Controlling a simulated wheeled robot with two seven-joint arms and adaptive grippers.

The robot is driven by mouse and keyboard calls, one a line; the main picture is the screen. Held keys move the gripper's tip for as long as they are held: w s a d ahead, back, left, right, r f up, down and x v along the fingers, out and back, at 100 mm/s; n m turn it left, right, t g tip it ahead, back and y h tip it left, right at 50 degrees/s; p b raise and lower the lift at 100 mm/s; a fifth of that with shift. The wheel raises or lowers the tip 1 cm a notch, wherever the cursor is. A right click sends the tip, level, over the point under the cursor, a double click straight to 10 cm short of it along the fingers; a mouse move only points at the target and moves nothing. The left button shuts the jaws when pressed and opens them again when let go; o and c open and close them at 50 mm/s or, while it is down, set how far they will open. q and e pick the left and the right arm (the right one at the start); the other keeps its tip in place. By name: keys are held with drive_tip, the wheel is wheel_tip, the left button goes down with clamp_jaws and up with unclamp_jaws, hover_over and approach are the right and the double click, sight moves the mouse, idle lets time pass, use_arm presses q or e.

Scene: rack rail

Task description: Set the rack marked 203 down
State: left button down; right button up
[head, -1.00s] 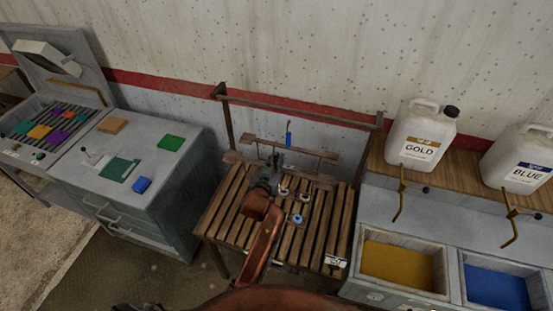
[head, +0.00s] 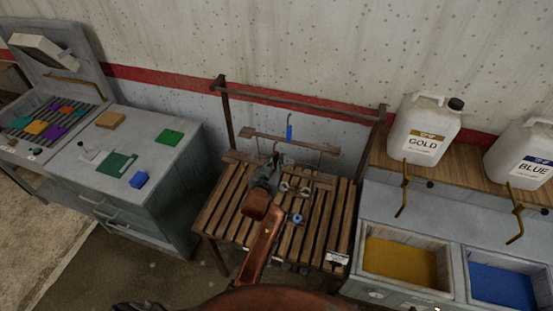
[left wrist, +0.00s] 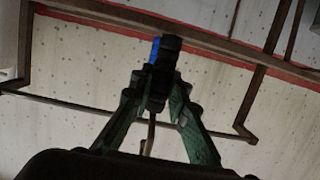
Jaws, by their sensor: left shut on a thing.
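The rack shows in the head view as a brown crossbar (head: 310,145) with thin rods hanging down and a blue grip (head: 289,132) at its middle. It stands in front of the wall, above the back of a slatted wooden table (head: 225,222). I cannot read a 203 on it. My left gripper (head: 276,158) is shut on the rack at its middle, by the blue grip. In the left wrist view, the gripper tips (left wrist: 164,62) meet beside the blue grip (left wrist: 154,50), in front of the crossbar (left wrist: 225,48). My right gripper is out of view.
A fixed rail (head: 300,107) on two posts spans the table's back. Small round pieces (head: 297,218) show on the slats. A white label (head: 337,258) is on the front right corner. A grey cabinet (head: 165,190) stands left; paint bins (head: 400,258) and jugs stand right.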

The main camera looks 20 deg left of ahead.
use_arm(q)
drive_tip(key=c, duration=1.8)
unclamp_jaws()
drive_tip(key=shift+f, duration=0.1)
drive_tip(key=shift+c, duration=0.2)
drive_tip(key=shift+o, duration=0.5)
drive_tip(key=shift+f, duration=0.2)
drive_tip(key=o, duration=1.6)
drive_tip(key=shift+r, duration=0.15)
drive_tip(key=shift+s, duration=0.1)
